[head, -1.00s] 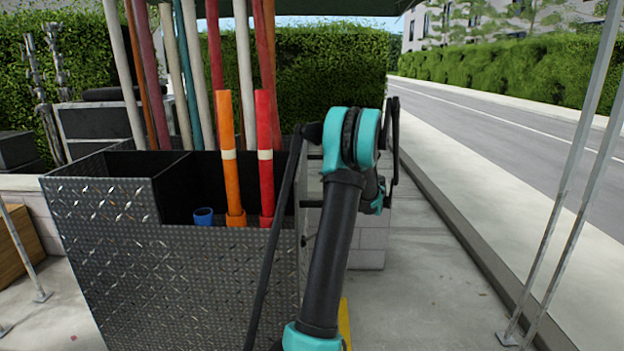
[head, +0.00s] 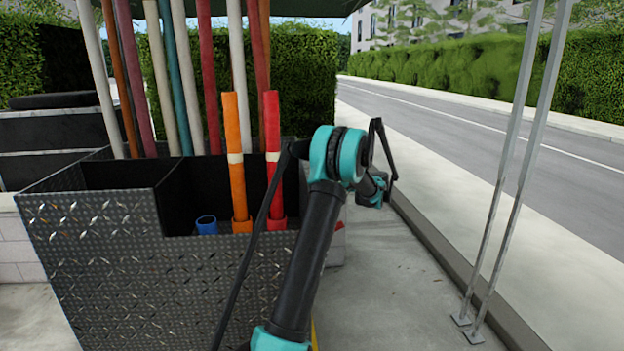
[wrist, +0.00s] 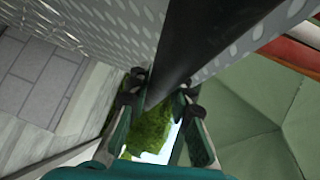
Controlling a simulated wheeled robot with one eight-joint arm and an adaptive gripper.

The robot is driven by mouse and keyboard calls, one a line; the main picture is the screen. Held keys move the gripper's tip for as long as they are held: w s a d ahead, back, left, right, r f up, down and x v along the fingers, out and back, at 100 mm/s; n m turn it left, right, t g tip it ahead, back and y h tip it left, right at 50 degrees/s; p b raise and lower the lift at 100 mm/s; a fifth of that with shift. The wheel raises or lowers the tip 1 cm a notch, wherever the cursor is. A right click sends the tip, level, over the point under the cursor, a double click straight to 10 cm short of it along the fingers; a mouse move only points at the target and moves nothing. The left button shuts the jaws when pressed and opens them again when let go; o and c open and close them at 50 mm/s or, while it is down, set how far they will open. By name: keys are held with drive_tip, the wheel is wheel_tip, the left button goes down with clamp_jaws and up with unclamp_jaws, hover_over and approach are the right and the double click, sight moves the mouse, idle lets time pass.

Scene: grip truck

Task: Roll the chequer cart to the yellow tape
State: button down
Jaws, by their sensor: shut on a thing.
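The chequer cart (head: 120,265) is a grey metal box with a raised diamond pattern, left and centre in the head view. It holds several tall poles, an orange tube (head: 236,165), a red tube (head: 272,160) and a short blue tube. In the wrist view my gripper (wrist: 157,97) is shut on a dark bar (wrist: 205,35) beside patterned grey plate; I take the bar for the cart's handle. In the head view my arm hides the grip. A thin yellow sliver (head: 314,335), perhaps the tape, shows low beside my arm.
Thin metal posts (head: 510,170) with foot plates stand at the right. A kerb (head: 440,250) runs along the road. Dark boxes (head: 50,140) stand behind the cart at left.

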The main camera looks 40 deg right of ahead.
drive_tip(key=shift+s+d, duration=0.55)
drive_tip(key=shift+d, duration=0.25)
drive_tip(key=shift+s+d, duration=0.5)
drive_tip(key=shift+d, duration=0.25)
drive_tip(key=c, duration=1.3)
unclamp_jaws()
drive_tip(key=v, duration=1.2)
